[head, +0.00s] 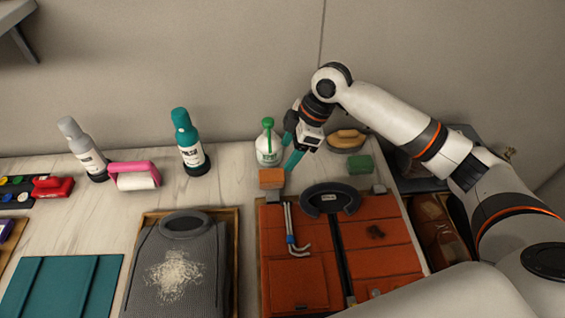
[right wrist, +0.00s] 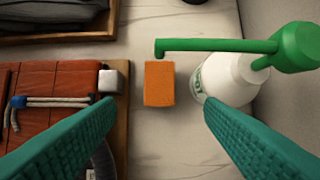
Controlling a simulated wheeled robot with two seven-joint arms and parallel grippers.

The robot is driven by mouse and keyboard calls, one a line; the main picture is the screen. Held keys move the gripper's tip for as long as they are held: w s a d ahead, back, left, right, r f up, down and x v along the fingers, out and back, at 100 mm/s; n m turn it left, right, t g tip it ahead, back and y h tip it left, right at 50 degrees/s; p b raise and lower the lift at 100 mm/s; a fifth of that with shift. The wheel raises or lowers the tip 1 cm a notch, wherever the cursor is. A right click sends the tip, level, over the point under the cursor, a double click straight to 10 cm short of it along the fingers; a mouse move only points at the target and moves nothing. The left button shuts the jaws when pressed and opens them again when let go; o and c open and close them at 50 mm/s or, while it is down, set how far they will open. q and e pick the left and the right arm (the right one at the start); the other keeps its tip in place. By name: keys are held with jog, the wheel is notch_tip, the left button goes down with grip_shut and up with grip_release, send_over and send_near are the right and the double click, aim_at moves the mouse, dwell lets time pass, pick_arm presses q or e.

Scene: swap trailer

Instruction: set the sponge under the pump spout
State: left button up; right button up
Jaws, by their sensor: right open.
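An orange sponge (head: 272,179) lies on the pale counter in front of the white pump bottle (head: 269,155), which has a green pump head and spout (head: 267,124). In the right wrist view the sponge (right wrist: 159,83) lies flat beside the bottle (right wrist: 230,78). The tip of the green spout (right wrist: 205,45) shows just past the sponge's far short edge; I cannot tell whether it is directly above it. My right gripper (head: 286,152) is open and empty. Its teal fingers (right wrist: 160,106) stand apart, one to each side of the sponge, not touching it. My left gripper is out of view.
A green sponge (head: 361,164) and a wooden-backed brush (head: 347,139) stand to the right. A teal bottle (head: 188,145) and pink roller (head: 134,176) stand left. Counter between teal bottle and pump is clear.

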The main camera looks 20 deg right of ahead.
jog(key=v, duration=0.6)
dwell(0.4)
